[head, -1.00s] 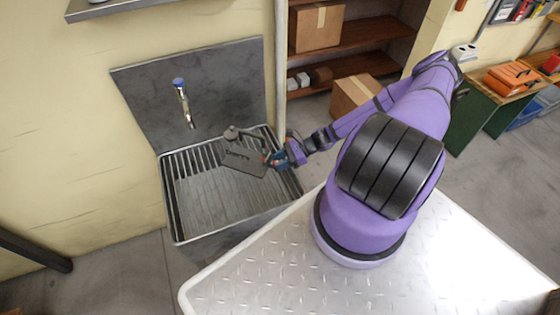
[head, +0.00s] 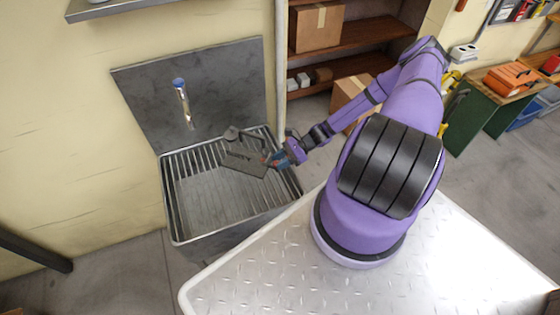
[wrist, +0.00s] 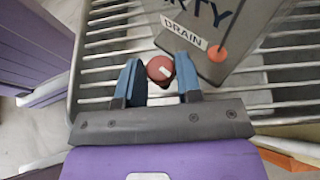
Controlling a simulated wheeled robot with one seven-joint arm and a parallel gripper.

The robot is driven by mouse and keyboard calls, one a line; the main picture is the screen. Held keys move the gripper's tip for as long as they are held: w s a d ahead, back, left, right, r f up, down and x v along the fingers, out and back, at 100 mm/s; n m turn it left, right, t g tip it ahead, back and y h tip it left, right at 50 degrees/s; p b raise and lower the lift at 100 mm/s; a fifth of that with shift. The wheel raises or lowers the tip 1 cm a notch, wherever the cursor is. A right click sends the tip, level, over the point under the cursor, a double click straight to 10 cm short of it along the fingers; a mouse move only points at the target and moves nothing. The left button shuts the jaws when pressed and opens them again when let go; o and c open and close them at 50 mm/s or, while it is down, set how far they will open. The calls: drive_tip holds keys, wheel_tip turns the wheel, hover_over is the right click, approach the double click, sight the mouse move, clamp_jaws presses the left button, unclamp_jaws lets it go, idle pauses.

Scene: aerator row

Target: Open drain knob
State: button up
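A round red knob (wrist: 158,68) with a white mark sits just beyond the sink's wire-like bars, beside a dark plate with a "DRAIN" label (wrist: 185,30). The white mark is tilted. In the head view my gripper (head: 275,159) is at the right part of the sink (head: 167,205), at the edge of the dark plate (head: 243,160). The knob is too small to make out clearly there.
A tap (head: 183,102) stands on the grey back panel (head: 145,100) above the basin. A pipe (head: 281,70) runs up the wall behind my gripper. An orange disc (wrist: 217,54) lies on the plate near the knob. Shelves with boxes (head: 316,27) stand behind.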

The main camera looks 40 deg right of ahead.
drive_tip(key=o, duration=0.3)
drive_tip(key=shift+t, duration=0.3)
